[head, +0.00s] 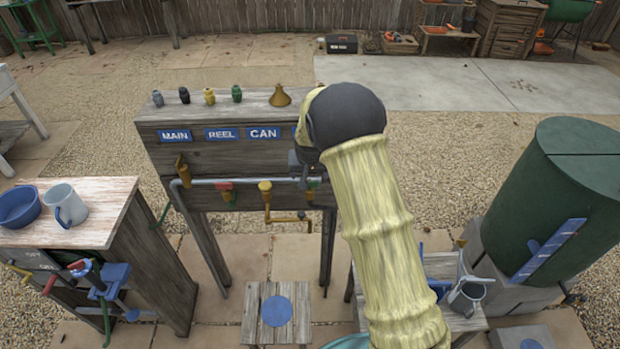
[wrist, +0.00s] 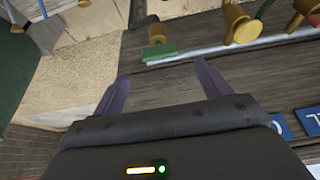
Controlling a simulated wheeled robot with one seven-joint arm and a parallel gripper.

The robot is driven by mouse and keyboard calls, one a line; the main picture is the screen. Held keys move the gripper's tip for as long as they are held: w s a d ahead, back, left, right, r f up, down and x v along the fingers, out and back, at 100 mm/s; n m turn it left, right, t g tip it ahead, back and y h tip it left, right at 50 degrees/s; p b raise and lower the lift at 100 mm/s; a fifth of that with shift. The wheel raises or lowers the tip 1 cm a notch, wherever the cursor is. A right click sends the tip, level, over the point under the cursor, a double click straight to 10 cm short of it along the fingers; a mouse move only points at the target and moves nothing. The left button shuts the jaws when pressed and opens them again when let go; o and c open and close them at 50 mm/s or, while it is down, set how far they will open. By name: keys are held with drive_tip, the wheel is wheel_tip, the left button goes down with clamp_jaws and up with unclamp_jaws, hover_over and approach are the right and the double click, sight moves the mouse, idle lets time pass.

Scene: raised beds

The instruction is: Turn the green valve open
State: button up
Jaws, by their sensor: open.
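The green valve handle (wrist: 160,52) sits on a brass tap at the end of a pale pipe in the wrist view, just beyond my fingertips. In the head view a small part of the green valve (head: 313,184) shows at the right end of the board, mostly hidden by my arm. My gripper (wrist: 160,72) is open, with one finger on each side of the line toward the handle and nothing between them. In the head view my gripper (head: 299,170) is a dark shape in front of the board, partly hidden by my wrist. I cannot tell whether it touches the valve.
The wooden board (head: 205,160) bears blue labels MAIN, REEL and CAN; a fourth is mostly covered. A red-handled valve (head: 225,187) and a yellow tap (head: 265,187) share the pipe. A green barrel (head: 550,200) stands right, a wooden bench (head: 110,215) left.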

sight(310, 187)
drive_tip(key=p+x, duration=0.1)
drive_tip(key=x, duration=0.5)
drive_tip(key=shift+w+f+p, duration=0.15)
drive_tip(key=shift+f+p, duration=0.1)
drive_tip(key=shift+p, duration=0.15)
drive_tip(key=c, duration=1)
